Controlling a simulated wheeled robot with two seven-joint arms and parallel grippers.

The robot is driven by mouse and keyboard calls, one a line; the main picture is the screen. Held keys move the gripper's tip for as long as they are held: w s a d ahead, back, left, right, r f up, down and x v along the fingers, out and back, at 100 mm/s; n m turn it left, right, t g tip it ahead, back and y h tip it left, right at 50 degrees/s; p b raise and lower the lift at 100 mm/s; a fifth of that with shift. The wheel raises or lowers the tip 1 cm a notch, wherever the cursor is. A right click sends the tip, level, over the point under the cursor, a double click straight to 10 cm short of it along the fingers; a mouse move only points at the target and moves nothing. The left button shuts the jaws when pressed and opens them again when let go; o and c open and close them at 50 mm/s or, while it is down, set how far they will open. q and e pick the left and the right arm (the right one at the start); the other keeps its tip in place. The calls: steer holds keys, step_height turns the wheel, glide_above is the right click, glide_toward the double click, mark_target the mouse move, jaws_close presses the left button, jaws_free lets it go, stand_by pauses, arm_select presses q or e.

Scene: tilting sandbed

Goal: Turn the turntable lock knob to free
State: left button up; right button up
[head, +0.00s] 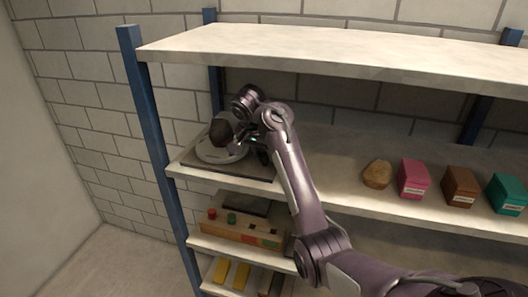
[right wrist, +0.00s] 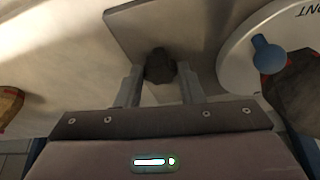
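The turntable is a white disc (head: 222,150) on a grey base plate (head: 200,168) at the left end of the upper shelf. A dark rock (head: 221,132) sits on it. In the right wrist view the disc (right wrist: 238,55) shows a blue peg (right wrist: 267,53) and upside-down lettering. A dark knob (right wrist: 160,66) stands beside the disc. My right gripper (right wrist: 160,84) is open, its fingers on either side of the knob with a small gap at each side. In the head view the right gripper (head: 262,154) is partly hidden by its arm. My left gripper is not in view.
A tan rock (head: 377,174) and pink (head: 413,179), brown (head: 459,187) and teal (head: 507,194) boxes stand to the right on the same shelf. A shelf board (head: 330,48) hangs above. A blue post (head: 152,130) stands at the left. A wooden box with buttons (head: 240,232) is below.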

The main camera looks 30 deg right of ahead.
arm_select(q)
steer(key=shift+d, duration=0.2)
arm_select(e)
steer(key=shift+c, duration=0.7)
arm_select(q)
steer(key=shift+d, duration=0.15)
arm_select(e)
steer(key=shift+n, duration=0.7)
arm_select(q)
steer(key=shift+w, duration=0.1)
arm_select(e)
steer(key=shift+s+d+n+t+y, duration=0.1)
steer(key=shift+n+t+y, duration=0.3)
steer(key=shift+n, duration=0.65)
steer(key=shift+d+n+t+y, duration=0.1)
steer(key=shift+n+t+y, duration=0.3)
steer(key=shift+n, duration=0.65)
steer(key=shift+r, duration=0.1)
steer(key=o, duration=1)
steer(key=shift+c, duration=0.2)
